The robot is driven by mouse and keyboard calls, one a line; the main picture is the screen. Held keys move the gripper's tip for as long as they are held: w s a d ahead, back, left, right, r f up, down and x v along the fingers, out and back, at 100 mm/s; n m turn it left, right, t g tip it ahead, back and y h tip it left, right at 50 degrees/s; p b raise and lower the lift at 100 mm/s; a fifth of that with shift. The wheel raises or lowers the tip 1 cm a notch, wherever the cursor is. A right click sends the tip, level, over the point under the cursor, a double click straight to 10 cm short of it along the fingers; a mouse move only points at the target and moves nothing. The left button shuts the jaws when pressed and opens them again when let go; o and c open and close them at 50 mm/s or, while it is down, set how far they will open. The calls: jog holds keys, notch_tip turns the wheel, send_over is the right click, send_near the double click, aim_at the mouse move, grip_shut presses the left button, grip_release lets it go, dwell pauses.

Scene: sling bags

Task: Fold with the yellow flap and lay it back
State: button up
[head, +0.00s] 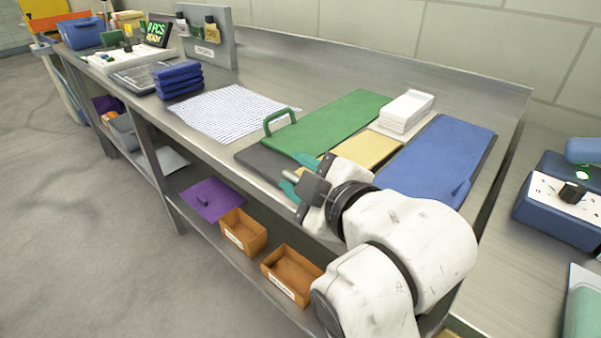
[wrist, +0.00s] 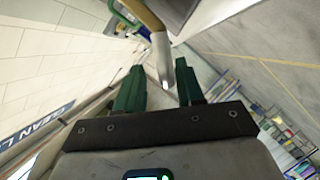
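The yellow flap (head: 367,149) lies flat on the bench, between a green panel (head: 330,122) on its left and a blue panel (head: 437,155) on its right. My gripper (head: 293,172) is at the flap's near end, by the bench's front edge, with its teal fingers apart. In the wrist view a yellowish bar (wrist: 152,27), seemingly the flap's handle, reaches down between the open fingers (wrist: 158,68). I cannot tell whether it touches either finger. My wrist hides part of the flap's near end in the head view.
A green handle (head: 280,118) stands up on the green panel. A white stack (head: 406,112) sits behind the yellow flap. A striped cloth (head: 232,110) and folded blue cloths (head: 178,80) lie farther left. Orange bins (head: 290,272) stand on the shelf below.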

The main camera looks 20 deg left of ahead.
jog(key=p+v, duration=0.1)
jog(key=v, duration=0.9)
jog(key=shift+d, duration=0.25)
jog(key=shift+s, duration=0.15)
